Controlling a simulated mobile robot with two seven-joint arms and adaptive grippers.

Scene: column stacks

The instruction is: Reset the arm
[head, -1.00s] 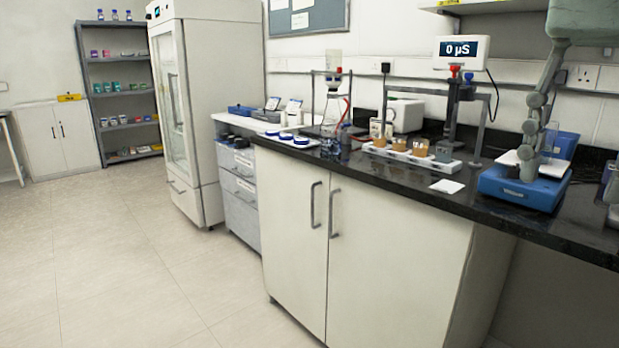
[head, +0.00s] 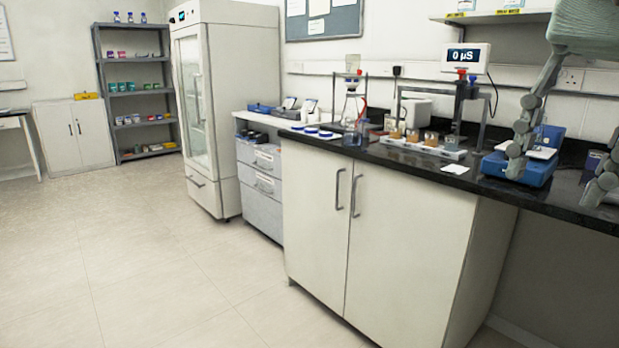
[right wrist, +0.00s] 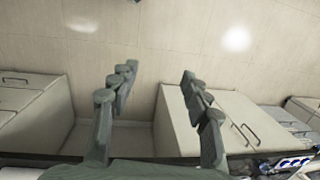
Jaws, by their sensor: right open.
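My right gripper (head: 555,181) hangs in from the upper right in the head view, in front of the blue device at the right end of the black bench. Its two grey fingers are spread apart with nothing between them. In the right wrist view the open fingers (right wrist: 158,78) point away over the pale floor, with cabinet fronts behind and beside them. My left gripper is in neither view.
A white fridge (head: 235,110) and grey shelves (head: 135,93) stand beyond. The floor at left is clear.

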